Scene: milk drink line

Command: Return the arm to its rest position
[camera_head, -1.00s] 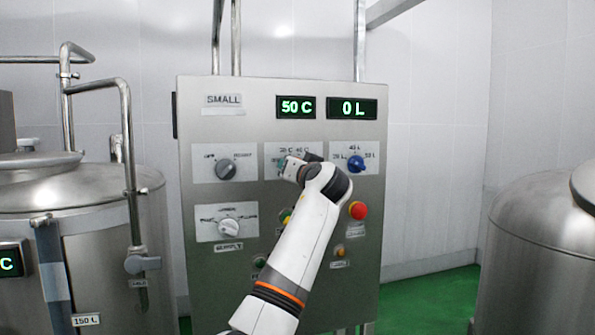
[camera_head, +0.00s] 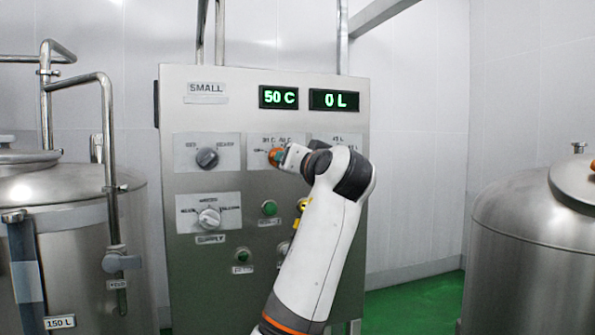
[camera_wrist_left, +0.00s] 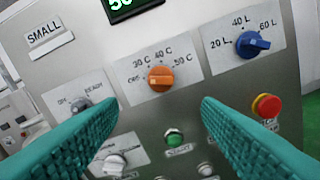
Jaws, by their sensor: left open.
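My left arm reaches up from the bottom of the head view to the grey control panel (camera_head: 185,255). My left gripper (camera_head: 281,156) is close in front of the orange temperature knob (camera_head: 274,157). In the left wrist view, its teal fingers (camera_wrist_left: 167,108) are spread apart with nothing between them. The orange knob (camera_wrist_left: 160,78) shows beyond the fingertips, clear of them. The blue litre knob (camera_wrist_left: 252,44) is to its right; in the head view my arm hides it. My right gripper is not in view.
The panel displays read 50 C (camera_head: 278,97) and 0 L (camera_head: 334,100). A red button (camera_wrist_left: 266,105) and green button (camera_wrist_left: 174,138) are on the panel. Steel tanks stand left (camera_head: 85,225) and right (camera_head: 530,235). Green floor (camera_head: 415,305) shows between panel and right tank.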

